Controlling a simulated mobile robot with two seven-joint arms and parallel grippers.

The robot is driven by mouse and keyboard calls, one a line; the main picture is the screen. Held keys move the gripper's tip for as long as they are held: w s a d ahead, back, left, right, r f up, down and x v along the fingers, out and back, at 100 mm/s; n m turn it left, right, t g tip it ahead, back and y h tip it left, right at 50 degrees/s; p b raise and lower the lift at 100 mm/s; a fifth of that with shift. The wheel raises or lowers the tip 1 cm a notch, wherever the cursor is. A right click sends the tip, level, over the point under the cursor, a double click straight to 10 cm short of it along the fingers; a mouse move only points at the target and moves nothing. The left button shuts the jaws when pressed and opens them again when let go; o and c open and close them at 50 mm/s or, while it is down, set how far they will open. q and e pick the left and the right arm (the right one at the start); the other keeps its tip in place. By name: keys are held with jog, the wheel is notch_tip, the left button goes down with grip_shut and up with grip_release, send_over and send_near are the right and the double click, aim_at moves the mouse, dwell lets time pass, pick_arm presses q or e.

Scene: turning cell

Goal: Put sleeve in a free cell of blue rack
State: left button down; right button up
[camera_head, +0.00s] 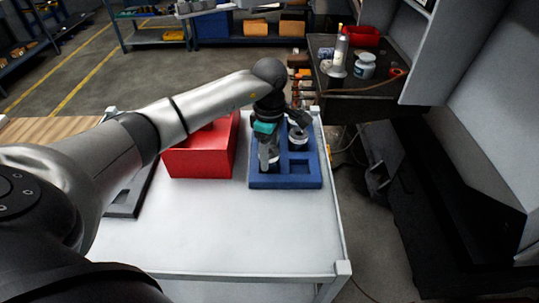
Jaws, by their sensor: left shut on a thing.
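The blue rack (285,183) lies on the white table, with its cells open at the top. My left gripper (267,155) points down over the rack's front-left cell and is shut on the sleeve (274,160). Only a small pale part of the sleeve shows beside the fingers. Its lower end is at or in that cell; I cannot tell whether it touches the bottom. Another grey metal part (298,140) stands in the back-right cell. The front-right cell (299,168) looks empty. The back-left cell is hidden by my gripper. My right gripper is not in view.
A red box (200,160) stands close to the left of the rack, partly under my left arm. A dark grey tray (128,195) lies further left. The front of the white table (240,235) is clear. A dark bench (350,85) with jars stands behind at the right.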

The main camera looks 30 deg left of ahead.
pick_arm(q)
jog(key=shift+f, duration=0.35)
jog(key=shift+f, duration=0.15)
jog(key=shift+c, duration=0.8)
grip_release()
notch_tip(320, 180, up, 12)
